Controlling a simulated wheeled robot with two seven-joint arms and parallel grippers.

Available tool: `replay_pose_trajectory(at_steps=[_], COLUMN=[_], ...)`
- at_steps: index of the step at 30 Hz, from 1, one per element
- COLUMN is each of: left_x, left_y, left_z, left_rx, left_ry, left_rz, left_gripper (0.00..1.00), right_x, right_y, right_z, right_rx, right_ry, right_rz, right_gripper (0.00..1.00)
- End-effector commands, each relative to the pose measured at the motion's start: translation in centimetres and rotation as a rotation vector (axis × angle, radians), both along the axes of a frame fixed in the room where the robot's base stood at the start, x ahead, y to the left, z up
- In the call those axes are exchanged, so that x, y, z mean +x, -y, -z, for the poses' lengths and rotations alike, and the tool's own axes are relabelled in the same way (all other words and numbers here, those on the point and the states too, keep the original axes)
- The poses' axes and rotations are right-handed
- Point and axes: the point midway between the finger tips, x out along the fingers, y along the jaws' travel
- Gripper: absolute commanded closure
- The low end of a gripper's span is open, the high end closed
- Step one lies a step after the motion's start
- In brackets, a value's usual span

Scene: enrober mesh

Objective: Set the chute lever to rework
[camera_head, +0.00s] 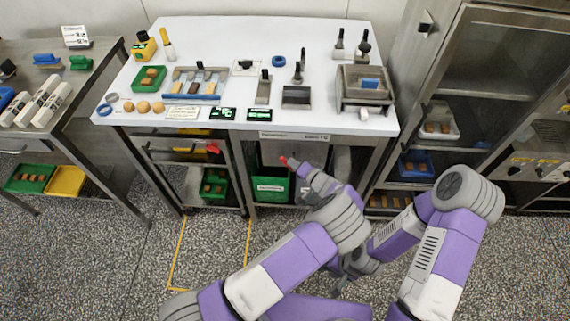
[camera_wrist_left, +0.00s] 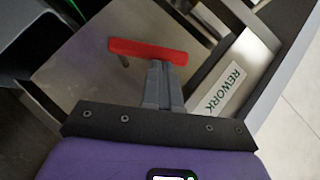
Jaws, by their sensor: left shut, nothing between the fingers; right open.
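The chute lever is a red bar (camera_wrist_left: 147,50) beside a tan metal plate (camera_wrist_left: 95,70) in the left wrist view. A white label reading REWORK (camera_wrist_left: 222,92) is to its right. The lever's red end (camera_head: 283,160) shows small under the table in the head view. My left gripper (camera_head: 291,164) is there, shut and empty. In the wrist view its fingertips (camera_wrist_left: 160,66) are at the bar's right part; I cannot tell if they touch. My right gripper (camera_head: 343,284) is open, low in front of the table, partly hidden by my arm.
The white table (camera_head: 330,120) overhangs the chute area. A green bin (camera_head: 270,190) stands below it, left of my left gripper. A drawer with a red item (camera_head: 213,149) is further left. A steel cabinet (camera_head: 430,70) stands at right. Open floor lies front left.

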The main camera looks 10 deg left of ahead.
Motion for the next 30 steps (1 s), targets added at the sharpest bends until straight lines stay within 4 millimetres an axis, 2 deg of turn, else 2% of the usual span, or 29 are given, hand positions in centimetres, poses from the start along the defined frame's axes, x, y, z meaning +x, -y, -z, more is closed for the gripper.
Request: replay_pose_trajectory(at_steps=[20,27,30], left_x=[0.1,0.2,-1.7], left_y=[0.7,3.6,5.3], left_z=[-0.3,-2.4,-3.5], left_rx=[-0.018,-0.022,-0.016], left_ry=[0.003,0.004,0.000], left_rz=[0.007,-0.001,0.002], left_gripper=[1.00,1.00,1.00], right_x=[0.0,0.0,0.0], right_y=[0.0,0.0,0.0], right_z=[0.1,0.8,-0.2], right_rx=[0.000,0.000,0.000], right_ry=[0.000,0.000,0.000], right_rz=[0.000,0.000,0.000], right_gripper=[0.57,0.57,0.57])
